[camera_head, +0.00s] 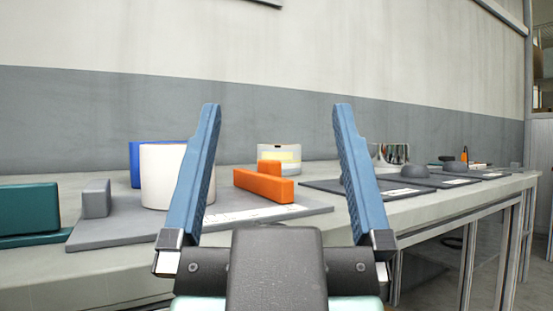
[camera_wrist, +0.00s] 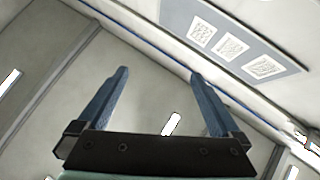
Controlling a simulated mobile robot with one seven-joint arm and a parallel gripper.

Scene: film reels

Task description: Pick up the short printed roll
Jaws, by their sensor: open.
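A short roll (camera_head: 283,153) with a pale grey body and a yellow printed patch stands upright on the grey board (camera_head: 120,229) on the table in the head view. Its lower part is hidden behind an orange block. My gripper (camera_head: 277,108) is open and empty in the head view, with its blue fingers spread wide. The roll shows in the gap between the fingers, farther off and apart from them. The wrist view also shows my gripper (camera_wrist: 159,73) open with nothing between the fingers; the roll is not in that view.
An orange stepped block (camera_head: 264,188) lies in front of the roll. A white cylinder (camera_head: 163,178), a blue object (camera_head: 148,150), a grey block (camera_head: 96,198) and a teal block (camera_head: 30,212) stand left. Dark boards with grey domes (camera_head: 397,154) lie right. A wall rises behind.

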